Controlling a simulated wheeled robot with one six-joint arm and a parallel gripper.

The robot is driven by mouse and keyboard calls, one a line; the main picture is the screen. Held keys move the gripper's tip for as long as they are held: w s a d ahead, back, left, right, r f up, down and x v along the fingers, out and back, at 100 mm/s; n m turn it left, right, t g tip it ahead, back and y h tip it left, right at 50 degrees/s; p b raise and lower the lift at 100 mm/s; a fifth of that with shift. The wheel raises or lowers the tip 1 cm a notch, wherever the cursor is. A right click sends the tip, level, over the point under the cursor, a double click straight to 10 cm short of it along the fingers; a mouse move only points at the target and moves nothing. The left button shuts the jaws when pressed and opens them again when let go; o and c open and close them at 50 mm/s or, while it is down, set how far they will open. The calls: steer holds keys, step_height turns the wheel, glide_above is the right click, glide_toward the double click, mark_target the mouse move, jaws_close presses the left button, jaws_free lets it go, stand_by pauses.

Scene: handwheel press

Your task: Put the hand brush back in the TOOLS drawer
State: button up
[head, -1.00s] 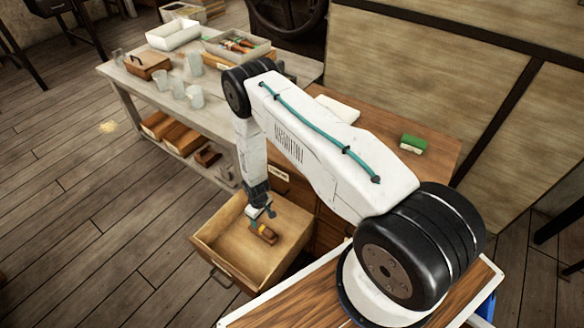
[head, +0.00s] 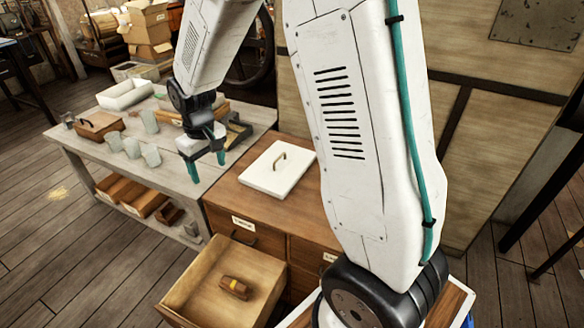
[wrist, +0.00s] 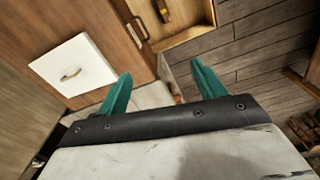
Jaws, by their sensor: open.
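The hand brush (head: 236,287), a small brown block with a yellow band, lies on the floor of the pulled-out drawer (head: 196,270). It also shows at the top of the wrist view (wrist: 165,12), inside the drawer (wrist: 190,35). My gripper (head: 207,170) is open and empty, raised above and left of the drawer, near the workbench's right end. Its two teal fingers (wrist: 158,90) are spread apart in the wrist view. The open drawer's own label is not readable here; a label on the cabinet front (head: 243,223) is too small to read.
The workbench (head: 85,150) holds glass jars (head: 132,148), a brown box (head: 98,125) and a white tray (head: 124,94). Floor left of the drawer is clear.

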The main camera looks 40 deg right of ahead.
steer(key=s+r, duration=1.3)
steer(key=s+r+m, duration=0.1)
steer(key=s+r, duration=0.1)
steer(key=s, duration=0.6)
steer(key=s+d+r+m, duration=0.1)
steer(key=s, duration=0.8)
steer(key=shift+s+d+r+t, duration=0.15)
steer(key=shift+s+r+t, duration=0.15)
steer(key=shift+r, duration=0.05)
